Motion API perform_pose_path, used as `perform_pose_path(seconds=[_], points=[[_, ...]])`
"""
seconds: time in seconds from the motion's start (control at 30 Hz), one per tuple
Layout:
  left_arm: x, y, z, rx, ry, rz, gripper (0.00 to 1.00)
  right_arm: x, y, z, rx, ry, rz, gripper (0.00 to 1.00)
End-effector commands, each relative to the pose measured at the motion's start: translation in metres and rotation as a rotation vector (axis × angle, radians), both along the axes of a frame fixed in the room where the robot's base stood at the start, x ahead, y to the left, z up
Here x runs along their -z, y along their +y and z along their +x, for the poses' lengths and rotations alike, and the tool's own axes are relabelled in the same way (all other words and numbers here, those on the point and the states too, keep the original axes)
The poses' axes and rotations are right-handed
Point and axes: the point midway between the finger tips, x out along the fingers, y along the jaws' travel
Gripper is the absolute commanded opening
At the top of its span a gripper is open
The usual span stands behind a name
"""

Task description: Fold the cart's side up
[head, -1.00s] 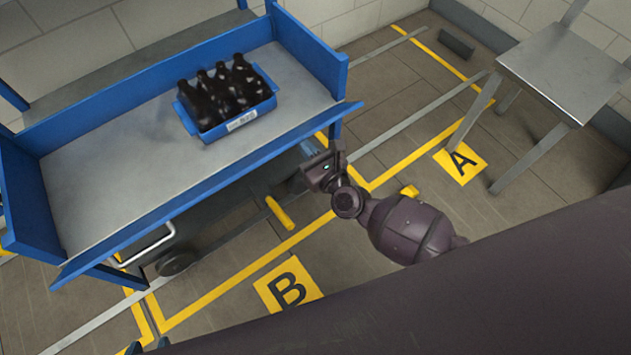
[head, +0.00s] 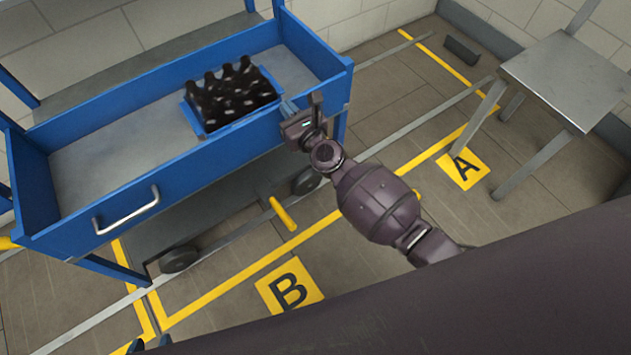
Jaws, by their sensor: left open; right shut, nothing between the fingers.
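The blue cart's near side (head: 185,185) stands up along the cart's front, with its silver handle (head: 127,210) on the outer face. I cannot tell whether it is fully upright or latched. My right gripper (head: 300,108) is shut and empty at the right part of the side's top edge, seemingly against it. Its fingertips are partly hard to make out. On the cart's grey deck (head: 90,165) sits a blue crate (head: 191,119) of dark bottles (head: 235,93). Only dark tips of my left gripper (head: 150,346) show at the bottom edge; it is open, well away from the cart.
A yellow pedal (head: 283,214) sticks out below the cart, near its wheels (head: 180,259). A grey metal table (head: 565,80) stands at the right.

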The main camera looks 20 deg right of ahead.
Motion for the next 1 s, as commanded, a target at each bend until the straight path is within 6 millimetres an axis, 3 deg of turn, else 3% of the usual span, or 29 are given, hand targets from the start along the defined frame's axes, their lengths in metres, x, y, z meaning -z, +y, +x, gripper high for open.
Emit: perform_pose_path(seconds=[0.33, 1.0], points=[[-0.0012, -0.0006, 0.0014, 0.001, -0.004, -0.001, 0.43, -0.0019, 0.0027, 0.0080, -0.001, 0.000, 0.001, 0.00], [-0.0008, -0.0002, 0.0029, 0.000, -0.005, 0.000, 0.43, -0.0027, 0.0075, 0.0038, -0.001, -0.001, 0.001, 0.00]])
